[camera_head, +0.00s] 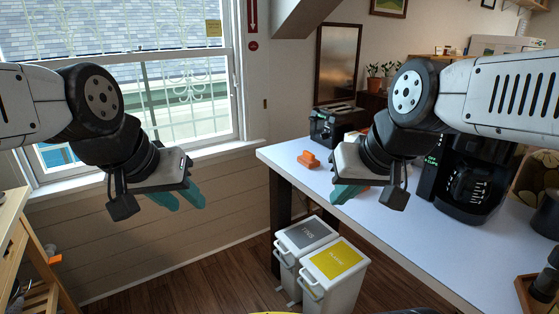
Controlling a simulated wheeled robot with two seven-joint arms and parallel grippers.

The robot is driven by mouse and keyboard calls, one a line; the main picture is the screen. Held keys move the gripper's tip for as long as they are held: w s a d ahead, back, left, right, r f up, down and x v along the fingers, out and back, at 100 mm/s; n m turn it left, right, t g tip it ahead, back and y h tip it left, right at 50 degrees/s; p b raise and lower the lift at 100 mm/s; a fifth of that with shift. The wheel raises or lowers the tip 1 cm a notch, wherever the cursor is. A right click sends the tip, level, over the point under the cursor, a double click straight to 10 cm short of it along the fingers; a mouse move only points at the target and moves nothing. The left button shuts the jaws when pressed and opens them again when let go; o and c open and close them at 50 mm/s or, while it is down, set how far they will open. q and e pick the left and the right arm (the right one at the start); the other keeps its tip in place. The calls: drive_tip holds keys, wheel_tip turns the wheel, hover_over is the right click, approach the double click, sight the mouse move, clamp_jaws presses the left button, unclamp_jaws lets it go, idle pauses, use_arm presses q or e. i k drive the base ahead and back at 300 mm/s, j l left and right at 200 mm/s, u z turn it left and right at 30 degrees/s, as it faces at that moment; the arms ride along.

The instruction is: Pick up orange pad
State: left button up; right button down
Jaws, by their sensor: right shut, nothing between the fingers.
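An orange object (309,159), perhaps the orange pad, lies on the white table (408,228) near its left edge; its exact shape is too small to tell. My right gripper (346,192) hangs by the table's front-left edge, to the right of and nearer than this object. Its teal fingers are shut and empty. Another orange patch (369,183) shows behind the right gripper, partly hidden by it. My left gripper (180,199) hangs in front of the window wall, away from the table. Its teal fingers are apart, with nothing seen between them.
A coffee maker (470,178) stands on the table at right, and a black machine (332,127) at its far end. Two bins, grey-topped (307,233) and yellow-topped (336,260), stand below the table's left edge. A wooden shelf unit (22,240) is at far left.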

sight(307, 160)
drive_tip(key=z, duration=0.4)
drive_tip(key=u, duration=2.75)
drive_tip(key=z, duration=2.75)
drive_tip(key=i+u, duration=0.25)
drive_tip(key=i, duration=1.05)
